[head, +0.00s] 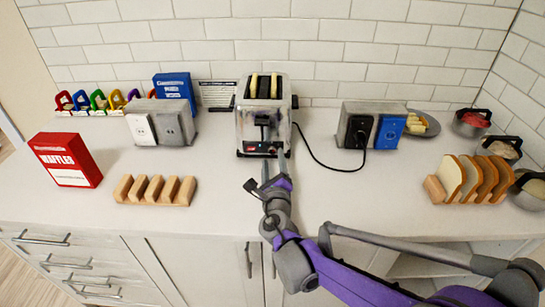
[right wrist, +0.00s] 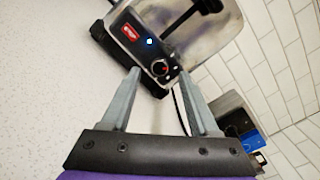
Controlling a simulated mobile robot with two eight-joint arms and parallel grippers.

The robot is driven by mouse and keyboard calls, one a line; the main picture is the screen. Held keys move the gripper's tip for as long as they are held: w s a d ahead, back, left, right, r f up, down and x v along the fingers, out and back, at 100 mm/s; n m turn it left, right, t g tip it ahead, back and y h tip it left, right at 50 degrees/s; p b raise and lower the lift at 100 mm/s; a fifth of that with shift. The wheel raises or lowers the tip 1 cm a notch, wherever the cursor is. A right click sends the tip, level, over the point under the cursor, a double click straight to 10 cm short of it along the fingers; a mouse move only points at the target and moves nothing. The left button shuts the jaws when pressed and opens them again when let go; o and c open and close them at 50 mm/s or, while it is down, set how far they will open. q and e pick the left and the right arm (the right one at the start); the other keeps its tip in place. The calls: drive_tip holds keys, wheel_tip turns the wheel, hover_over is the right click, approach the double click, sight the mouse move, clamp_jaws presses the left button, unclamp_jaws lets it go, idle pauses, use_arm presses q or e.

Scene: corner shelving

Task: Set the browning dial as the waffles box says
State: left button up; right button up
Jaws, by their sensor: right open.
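The silver toaster (head: 264,115) stands against the back wall with two pale slices in its slots. Its browning dial (right wrist: 160,67) is a small round black knob with a red mark, low on the front panel. My right gripper (head: 268,174) is in front of the toaster. In the right wrist view the right gripper (right wrist: 160,75) is open, its fingertips on either side of the dial; I cannot tell whether they touch it. The red waffles box (head: 65,160) stands at the left; its smaller text is too small to read. My left gripper is not in view.
A blue box (head: 175,90) and a small sign (head: 217,94) stand at the back left. An empty wooden rack (head: 154,190) lies front left. A black cord (head: 318,158) runs from the toaster to the right outlet block (head: 355,131). A rack of bread slices (head: 468,178) is at right.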

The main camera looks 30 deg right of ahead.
sight(272, 150)
drive_tip(key=shift+x, duration=1.3)
clamp_jaws()
